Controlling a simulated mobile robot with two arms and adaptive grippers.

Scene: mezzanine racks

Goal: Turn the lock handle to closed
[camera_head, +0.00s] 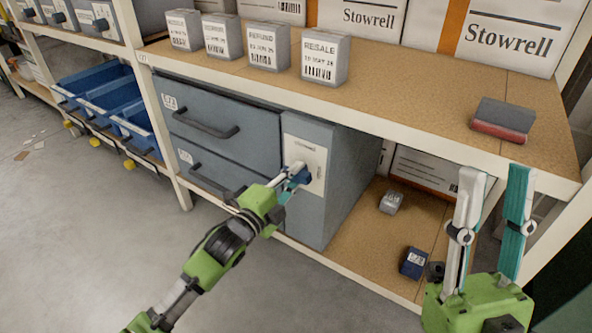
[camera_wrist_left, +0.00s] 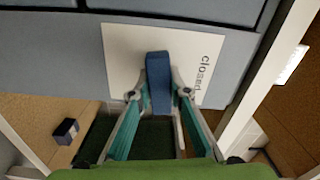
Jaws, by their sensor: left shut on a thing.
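The lock handle (camera_head: 299,176) is a dark blue bar on a white plate (camera_head: 318,158) on the grey cabinet's front. In the left wrist view the handle (camera_wrist_left: 158,70) runs up and down the picture. The word "closed" is printed on the plate (camera_wrist_left: 125,45) to its right there; the handle does not point at it. My left gripper (camera_head: 291,177) is shut on the handle, with one finger (camera_wrist_left: 158,95) on each side. The fingertips hide part of the handle in the head view. My right gripper (camera_head: 494,178) is open and empty, fingers up, in front of the shelf's right end.
The grey cabinet (camera_head: 348,165) has two drawers with dark pull handles left of the plate. The shelf board (camera_head: 400,105) above carries boxes and a dark red-grey block (camera_head: 503,119). A small grey box (camera_head: 391,202) and a dark blue box (camera_head: 413,263) lie on the lower shelf.

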